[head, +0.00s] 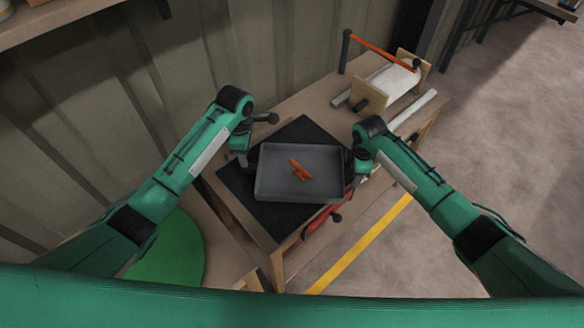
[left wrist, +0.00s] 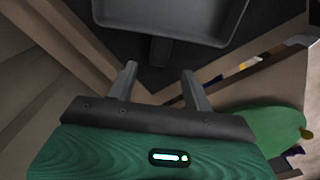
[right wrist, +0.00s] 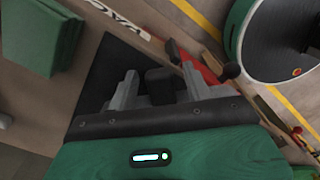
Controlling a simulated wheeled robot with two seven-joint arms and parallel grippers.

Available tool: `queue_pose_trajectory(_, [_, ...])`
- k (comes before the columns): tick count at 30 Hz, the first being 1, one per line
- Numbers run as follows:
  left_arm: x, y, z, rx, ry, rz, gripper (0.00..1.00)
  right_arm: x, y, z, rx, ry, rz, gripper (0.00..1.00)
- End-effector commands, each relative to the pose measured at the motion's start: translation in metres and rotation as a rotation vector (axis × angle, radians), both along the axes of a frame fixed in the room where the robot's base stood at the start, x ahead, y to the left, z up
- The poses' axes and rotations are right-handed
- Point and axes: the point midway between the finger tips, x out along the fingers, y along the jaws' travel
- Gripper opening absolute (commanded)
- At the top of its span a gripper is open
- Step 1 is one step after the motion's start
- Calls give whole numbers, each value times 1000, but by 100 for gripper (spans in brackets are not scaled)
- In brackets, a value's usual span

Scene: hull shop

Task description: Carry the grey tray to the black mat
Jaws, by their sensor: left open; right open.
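The grey tray (head: 268,190) lies level over the black mat (head: 237,187) on the wooden workbench, with an orange object (head: 300,169) inside. From the head view I cannot tell whether it touches the mat. My left gripper (head: 247,160) is at the tray's left side, open. In the left wrist view the tray's handle (left wrist: 160,51) is just beyond the open left fingers (left wrist: 160,78), in line with the gap. My right gripper (head: 353,164) is at the tray's right side. In the right wrist view a dark handle (right wrist: 160,84) sits between its open fingers (right wrist: 158,80).
A wooden stand with a white roll (head: 392,82) and an orange bar (head: 378,50) occupies the bench's far right. A red clamp-like tool (head: 326,216) is at the bench's front edge. A corrugated wall (head: 80,100) stands at the left. Open floor (head: 500,140) is at the right.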

Motion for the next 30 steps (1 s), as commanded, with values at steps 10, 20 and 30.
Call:
queue_pose_trajectory(10, [0,0,35,0,1,1,51,1,0,4,1,-1,0,51])
queue_pose_trajectory(20, [0,0,36,0,1,1,51,1,0,65,0,-4,1,51])
queue_pose_trajectory(30, [0,0,35,0,1,1,51,1,0,115,0,0,-1,51])
